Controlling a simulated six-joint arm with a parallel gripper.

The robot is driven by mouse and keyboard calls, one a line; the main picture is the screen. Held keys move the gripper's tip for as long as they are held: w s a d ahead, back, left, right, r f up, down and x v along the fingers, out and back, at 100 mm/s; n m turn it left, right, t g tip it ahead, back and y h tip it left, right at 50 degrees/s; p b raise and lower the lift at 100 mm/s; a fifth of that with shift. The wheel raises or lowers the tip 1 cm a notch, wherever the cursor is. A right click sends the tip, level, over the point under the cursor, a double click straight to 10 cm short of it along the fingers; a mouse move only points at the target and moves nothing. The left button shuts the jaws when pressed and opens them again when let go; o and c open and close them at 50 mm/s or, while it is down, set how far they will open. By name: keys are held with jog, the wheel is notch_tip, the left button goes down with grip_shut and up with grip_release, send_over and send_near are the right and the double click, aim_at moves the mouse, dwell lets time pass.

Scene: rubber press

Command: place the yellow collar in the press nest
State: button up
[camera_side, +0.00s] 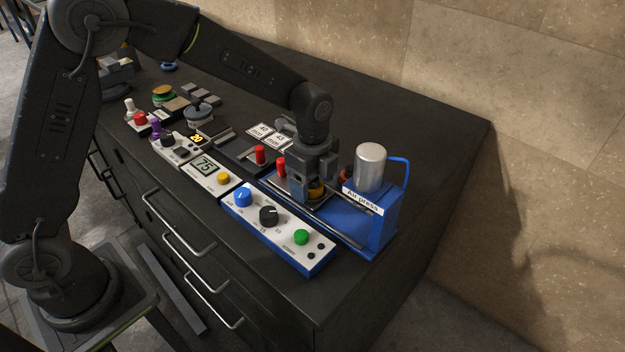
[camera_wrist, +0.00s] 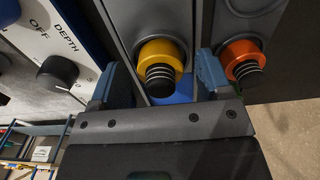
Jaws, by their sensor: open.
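The yellow collar (camera_wrist: 163,52) is a round yellow part with a black ribbed piece, in front of a grey plate in the wrist view. It shows partly in the side view (camera_side: 317,190), at the air press. My gripper (camera_wrist: 160,75) is open, with its two blue-faced fingers on either side of the collar and visible gaps between. In the side view my gripper (camera_side: 309,190) points down over the press. The blue air press (camera_side: 387,222) has a grey cylinder (camera_side: 370,166) on top. I cannot make out the nest; my gripper covers much of that area.
An orange part (camera_wrist: 239,54) with a black ribbed end sits just right of the right finger. A control box (camera_side: 285,247) with knobs lies in front of the press. Red-handled parts (camera_side: 281,167) stand close left of my gripper. The bench's right end is clear.

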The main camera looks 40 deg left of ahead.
notch_tip(320, 180, up, 12)
jog(key=s+a+r+n+t, duration=0.2)
jog(key=s+a+r+n, duration=0.1)
jog(key=s+r+n, duration=0.25)
jog(key=s+a+n+t, duration=0.1)
jog(key=s+a+n, duration=0.1)
jog(key=s+n, duration=0.4)
jog(key=s+a+f+n+t, duration=0.1)
jog(key=s+a+n+t, duration=0.1)
jog(key=s+n, duration=0.4)
jog(key=s+a, duration=0.1)
jog(key=s, duration=0.4)
jog(key=shift+a+t, duration=0.3)
jog(key=shift+a, duration=0.05)
jog(key=shift+n, duration=0.25)
dwell(1.1)
